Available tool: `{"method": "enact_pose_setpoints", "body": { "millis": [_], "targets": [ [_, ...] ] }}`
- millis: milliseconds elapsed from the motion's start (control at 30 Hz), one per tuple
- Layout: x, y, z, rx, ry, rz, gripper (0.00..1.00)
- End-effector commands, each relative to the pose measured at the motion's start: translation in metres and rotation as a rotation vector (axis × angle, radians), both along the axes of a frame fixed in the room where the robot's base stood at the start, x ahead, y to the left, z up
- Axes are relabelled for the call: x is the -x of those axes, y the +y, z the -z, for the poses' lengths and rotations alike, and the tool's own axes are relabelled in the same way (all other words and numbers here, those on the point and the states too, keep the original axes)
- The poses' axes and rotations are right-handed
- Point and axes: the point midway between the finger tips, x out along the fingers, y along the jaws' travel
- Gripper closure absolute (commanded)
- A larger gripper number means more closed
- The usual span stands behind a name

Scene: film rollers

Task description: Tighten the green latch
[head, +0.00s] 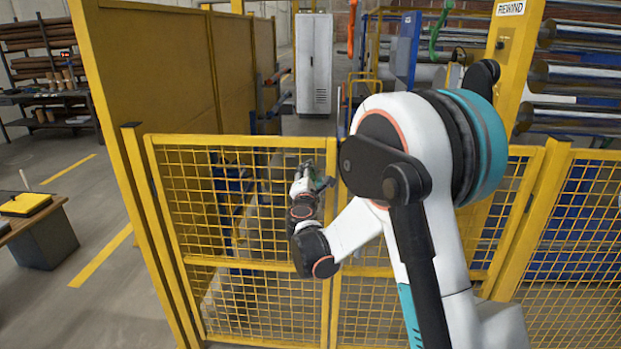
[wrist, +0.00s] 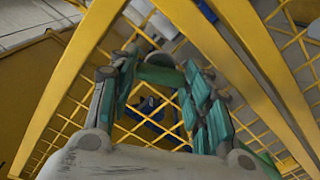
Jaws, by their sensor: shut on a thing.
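The green latch (wrist: 160,76) shows in the wrist view as a rounded green piece between my fingertips, against the yellow gate frame. My gripper (wrist: 158,66) is shut on it, with the teal-padded fingers on either side. In the head view my gripper (head: 317,180) is at the upper part of the yellow mesh gate (head: 240,140), near the upright between two panels. The latch itself is too small and too covered by my gripper to make out clearly there.
Yellow mesh fencing runs across the front, with a solid yellow wall (head: 150,75) at left. Beyond stand a grey cabinet (head: 313,65) and dark rollers (head: 580,78). A table (head: 50,208) is at far left. Open floor lies left of the fence.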

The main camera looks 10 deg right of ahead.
Motion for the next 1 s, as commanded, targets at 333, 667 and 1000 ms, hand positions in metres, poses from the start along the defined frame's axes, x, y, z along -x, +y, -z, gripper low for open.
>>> {"method": "enact_pose_setpoints", "body": {
  "millis": [333, 667, 1000],
  "targets": [
    [0.0, -0.0002, 0.0003, -0.267, -0.087, 0.0, 0.79],
    [0.0001, -0.0002, 0.0002, -0.408, -0.133, 0.0, 0.79],
    [0.0001, -0.0003, 0.0003, -0.441, -0.143, 0.0, 0.79]
  ]
}}
